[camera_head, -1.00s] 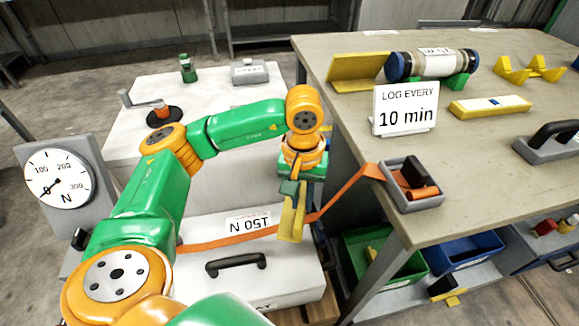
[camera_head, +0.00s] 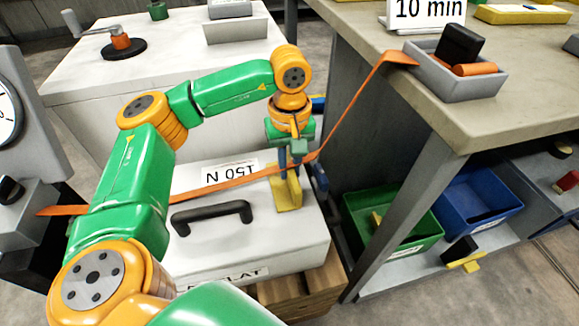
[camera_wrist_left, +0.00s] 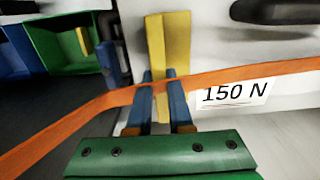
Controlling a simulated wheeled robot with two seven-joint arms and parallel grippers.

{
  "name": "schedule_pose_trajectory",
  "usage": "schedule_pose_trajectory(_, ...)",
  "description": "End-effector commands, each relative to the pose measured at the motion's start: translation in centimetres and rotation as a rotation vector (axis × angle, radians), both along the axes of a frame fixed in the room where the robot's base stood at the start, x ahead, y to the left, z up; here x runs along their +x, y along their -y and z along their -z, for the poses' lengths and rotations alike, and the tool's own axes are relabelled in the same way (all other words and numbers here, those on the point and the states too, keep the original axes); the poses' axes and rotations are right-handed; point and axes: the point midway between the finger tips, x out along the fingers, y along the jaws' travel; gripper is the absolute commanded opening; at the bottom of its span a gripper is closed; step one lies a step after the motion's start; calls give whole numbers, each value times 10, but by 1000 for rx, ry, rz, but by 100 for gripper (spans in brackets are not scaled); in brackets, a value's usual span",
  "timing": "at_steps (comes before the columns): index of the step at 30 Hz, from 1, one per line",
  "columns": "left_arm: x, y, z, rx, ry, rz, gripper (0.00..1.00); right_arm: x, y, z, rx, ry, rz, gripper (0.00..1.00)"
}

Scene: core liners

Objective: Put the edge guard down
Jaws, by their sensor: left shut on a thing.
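The yellow edge guard (camera_head: 288,192) is at the right end of the top of the white case marked 150 N. My left gripper (camera_head: 289,164) is above it, pointing down, shut on its upright part. In the left wrist view the guard (camera_wrist_left: 170,45) shows between the two blue fingers (camera_wrist_left: 160,80). The orange strap (camera_head: 240,180) runs across the case by the fingers and up to the bench; in the wrist view it crosses at the fingers. Whether the guard's lower face rests fully on the case, I cannot tell. My right gripper is not in view.
The case (camera_head: 250,250) has a black handle (camera_head: 211,214) and stands on a wooden pallet (camera_head: 300,290). The bench (camera_head: 440,110) rises at the right, with a grey tray (camera_head: 455,75) on top. Green (camera_head: 395,235) and blue (camera_head: 480,205) bins are below it.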

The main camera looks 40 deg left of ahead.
Motion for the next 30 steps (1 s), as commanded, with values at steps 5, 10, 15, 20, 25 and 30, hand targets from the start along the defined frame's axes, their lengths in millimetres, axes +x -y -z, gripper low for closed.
schedule_pose_trajectory(5,0,0,2,0,0,1,0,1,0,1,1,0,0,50)
schedule_pose_trajectory(10,0,0,2,0,0,1,49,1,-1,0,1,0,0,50)
schedule_pose_trajectory(15,0,0,2,0,0,1,49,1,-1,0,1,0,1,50)
schedule_pose_trajectory(20,0,0,-5,0,1,1,49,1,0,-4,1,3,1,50)
schedule_pose_trajectory(25,1,1,-45,-1,4,1,49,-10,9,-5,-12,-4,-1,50)
schedule_pose_trajectory(30,1,1,-91,-1,4,1,49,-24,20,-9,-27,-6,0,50)
